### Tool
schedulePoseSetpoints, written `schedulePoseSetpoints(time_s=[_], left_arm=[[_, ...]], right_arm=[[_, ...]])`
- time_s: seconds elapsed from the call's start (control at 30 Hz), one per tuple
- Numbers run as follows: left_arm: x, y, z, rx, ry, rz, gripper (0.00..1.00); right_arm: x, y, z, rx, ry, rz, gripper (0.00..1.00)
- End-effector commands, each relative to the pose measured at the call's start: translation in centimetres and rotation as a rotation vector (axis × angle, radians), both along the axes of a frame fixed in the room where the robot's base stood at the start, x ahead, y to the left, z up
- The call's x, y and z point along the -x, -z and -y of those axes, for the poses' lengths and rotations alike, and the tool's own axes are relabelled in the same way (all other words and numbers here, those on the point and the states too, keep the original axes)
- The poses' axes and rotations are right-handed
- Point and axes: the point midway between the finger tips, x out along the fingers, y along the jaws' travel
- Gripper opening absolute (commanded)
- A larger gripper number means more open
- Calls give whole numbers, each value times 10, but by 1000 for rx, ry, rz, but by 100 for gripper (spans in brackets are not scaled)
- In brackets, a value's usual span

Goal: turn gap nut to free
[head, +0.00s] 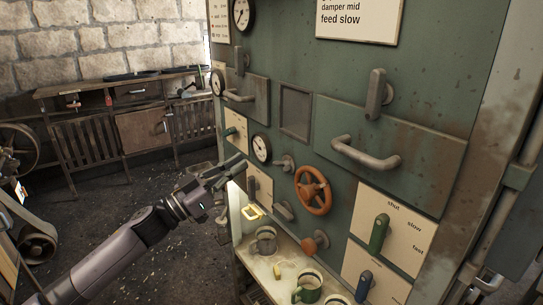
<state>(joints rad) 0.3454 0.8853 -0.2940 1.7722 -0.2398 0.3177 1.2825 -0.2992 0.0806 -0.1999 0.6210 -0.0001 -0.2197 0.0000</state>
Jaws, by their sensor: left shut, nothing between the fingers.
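My left gripper (236,165) is shut and empty, in front of the left edge of the green machine panel (290,65). No part is labelled as the gap nut, so I cannot tell which one it is. An orange handwheel (314,190) sits mid-panel, right of the gripper and apart from it. An orange-brown knob (315,242) is below it. A green lever (379,233) sits on a cream plate marked shut, slow, fast. A blue handle (364,287) is on the plate below. My right gripper is not in view.
A sign (358,18) reads "damper mid, feed slow". Door handles (366,153) and a grey latch (376,94) stick out from the panel. Mugs (308,288) stand on a ledge below. A workbench (130,120) is at the back left. The floor between is mostly clear.

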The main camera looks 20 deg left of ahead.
Motion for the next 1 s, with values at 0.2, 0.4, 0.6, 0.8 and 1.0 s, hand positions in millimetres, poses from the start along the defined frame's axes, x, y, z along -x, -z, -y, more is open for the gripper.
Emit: schedulePoseSetpoints(time_s=[0.2, 0.4, 0.6, 0.8, 1.0], left_arm=[[-22, -17, 18, 5, 3, 3, 0], [-55, -31, 44, 6, 2, 3, 0], [-74, -18, 58, 5, 0, -8, 0], [-73, 3, 57, 2, 0, -2, 0], [-73, 8, 57, 2, -1, 0, 0]], right_arm=[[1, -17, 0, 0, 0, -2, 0], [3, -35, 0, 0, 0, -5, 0], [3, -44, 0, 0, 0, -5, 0], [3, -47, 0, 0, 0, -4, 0], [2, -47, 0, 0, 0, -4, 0]])
